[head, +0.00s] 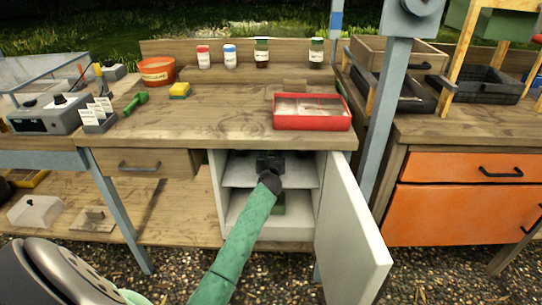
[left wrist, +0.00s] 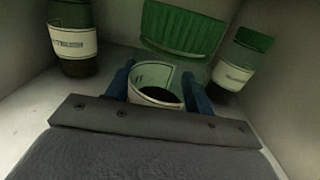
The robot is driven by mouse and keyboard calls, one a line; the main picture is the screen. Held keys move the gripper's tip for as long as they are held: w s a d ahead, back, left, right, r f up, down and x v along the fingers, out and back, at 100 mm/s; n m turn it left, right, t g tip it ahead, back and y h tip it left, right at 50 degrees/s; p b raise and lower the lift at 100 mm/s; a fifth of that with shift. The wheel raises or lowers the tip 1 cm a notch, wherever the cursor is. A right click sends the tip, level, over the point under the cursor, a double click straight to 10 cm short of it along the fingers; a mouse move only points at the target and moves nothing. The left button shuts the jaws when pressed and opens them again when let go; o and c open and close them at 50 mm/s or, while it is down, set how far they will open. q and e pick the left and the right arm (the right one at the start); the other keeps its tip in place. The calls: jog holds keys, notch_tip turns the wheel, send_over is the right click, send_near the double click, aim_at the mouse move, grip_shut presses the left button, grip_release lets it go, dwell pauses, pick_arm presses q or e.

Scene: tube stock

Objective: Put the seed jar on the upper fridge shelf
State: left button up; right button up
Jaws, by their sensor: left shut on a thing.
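The fridge (head: 217,190) under the bench stands open, its white door (head: 350,235) swung out to the right. Its upper shelf (head: 238,177) shows on both sides of my left arm. My left gripper (head: 270,163) is inside the upper compartment. In the left wrist view its blue fingers (left wrist: 158,92) are shut on a small jar with a pale label band (left wrist: 150,94) and dark contents, taken as the seed jar. Its writing is unreadable, and I cannot tell whether it touches the shelf. My right gripper is not in view.
Two green-and-dark labelled jars stand left (left wrist: 72,42) and right (left wrist: 236,62) of the held jar, close to the walls. A green object (head: 279,208) is in the lower compartment. A red tray (head: 312,125) lies on the bench.

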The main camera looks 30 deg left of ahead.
pick_arm(q)
jog(key=o, duration=1.2)
jog(key=shift+r, duration=0.1)
jog(key=p+v, duration=0.1)
jog(key=v, duration=1.1)
